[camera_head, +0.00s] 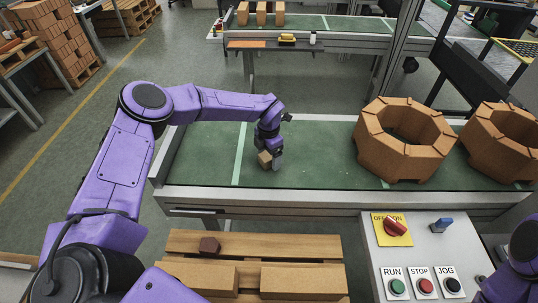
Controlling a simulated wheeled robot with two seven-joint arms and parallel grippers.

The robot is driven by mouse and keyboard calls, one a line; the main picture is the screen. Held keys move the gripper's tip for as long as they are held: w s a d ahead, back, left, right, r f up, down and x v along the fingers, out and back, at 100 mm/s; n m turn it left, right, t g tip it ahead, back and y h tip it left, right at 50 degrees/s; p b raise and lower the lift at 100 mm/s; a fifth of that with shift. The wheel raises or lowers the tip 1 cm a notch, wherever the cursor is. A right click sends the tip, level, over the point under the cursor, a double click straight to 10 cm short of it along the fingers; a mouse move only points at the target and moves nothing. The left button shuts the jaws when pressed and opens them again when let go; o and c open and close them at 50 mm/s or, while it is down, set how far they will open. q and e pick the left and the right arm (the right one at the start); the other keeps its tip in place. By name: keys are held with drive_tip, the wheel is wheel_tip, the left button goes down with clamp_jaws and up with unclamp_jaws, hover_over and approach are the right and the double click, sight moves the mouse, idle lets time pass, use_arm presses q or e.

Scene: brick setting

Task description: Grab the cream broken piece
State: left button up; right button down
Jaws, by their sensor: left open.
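A small tan, cream-coloured piece (264,157) is on the green conveyor belt (210,165), close to its near edge. My left gripper (271,161) points down at it from above, with its jaws open. The piece shows at the left side of the fingers and is partly covered by them. I cannot tell whether the fingers touch it. My right gripper is out of view; only a purple part of my right arm shows at the lower right edge.
Two brick rings (405,150) (503,145) stand on the belt to the right. A control panel (421,243) with a red switch is in front. A wooden pallet (255,242) holds a dark brown piece (209,245) and tan bricks (302,281). The belt left of the gripper is clear.

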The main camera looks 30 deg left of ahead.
use_arm(q)
drive_tip(key=shift+w+f, duration=0.25)
drive_tip(key=shift+f, duration=0.25)
drive_tip(key=shift+s+a+r, duration=0.1)
drive_tip(key=shift+s+r, duration=0.1)
drive_tip(key=shift+s, duration=0.1)
drive_tip(key=shift+s+r, duration=0.15)
drive_tip(key=c, duration=1.1)
